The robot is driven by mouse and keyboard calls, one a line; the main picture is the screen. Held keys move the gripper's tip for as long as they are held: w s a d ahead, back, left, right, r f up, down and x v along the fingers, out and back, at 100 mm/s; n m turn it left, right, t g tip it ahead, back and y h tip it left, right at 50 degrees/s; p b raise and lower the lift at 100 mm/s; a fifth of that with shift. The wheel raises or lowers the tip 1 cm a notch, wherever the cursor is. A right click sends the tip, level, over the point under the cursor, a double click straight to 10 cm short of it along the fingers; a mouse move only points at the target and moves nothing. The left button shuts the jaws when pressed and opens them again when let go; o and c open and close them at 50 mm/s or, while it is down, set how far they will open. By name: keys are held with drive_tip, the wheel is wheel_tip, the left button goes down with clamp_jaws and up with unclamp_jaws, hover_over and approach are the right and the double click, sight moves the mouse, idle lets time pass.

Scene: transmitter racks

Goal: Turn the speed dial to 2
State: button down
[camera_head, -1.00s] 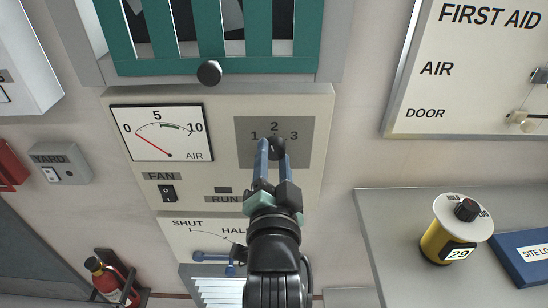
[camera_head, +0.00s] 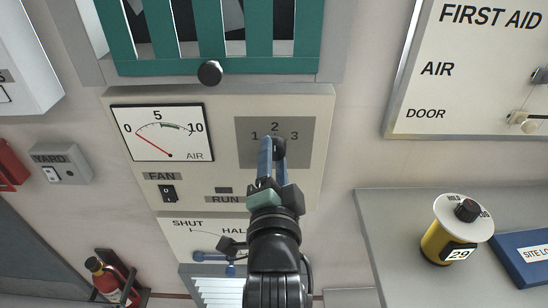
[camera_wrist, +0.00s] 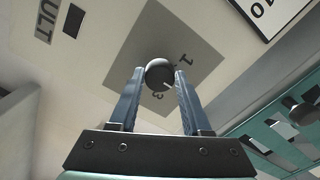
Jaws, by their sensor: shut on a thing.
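The speed dial (camera_head: 279,149) is a round black knob on a grey square plate (camera_head: 246,158), with 1, 2 and 3 printed in an arc above it. My gripper (camera_head: 272,146) reaches up to it from below, its two blue fingers on either side of the knob. In the wrist view the knob (camera_wrist: 160,74) sits between the fingertips of my gripper (camera_wrist: 157,80). Its pale mark points down and to the right, between the 3 and the part of the plate that the right finger covers. The 1 shows at upper right; the 2 is hidden there.
Left of the dial are an air gauge (camera_head: 156,133) and a fan switch (camera_head: 168,193). A teal grille (camera_head: 215,66) with a black knob (camera_head: 209,73) is above. A lever (camera_head: 229,257) is below. A grey counter (camera_head: 400,215) with a yellow-based dial (camera_head: 437,244) stands right.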

drive_tip(key=shift+c, duration=1.8)
unclamp_jaws()
drive_tip(key=shift+s, duration=0.15)
drive_tip(key=shift+s+f, duration=0.1)
drive_tip(key=shift+s, duration=0.2)
drive_tip(key=s, duration=1.2)
drive_tip(key=shift+r, duration=0.2)
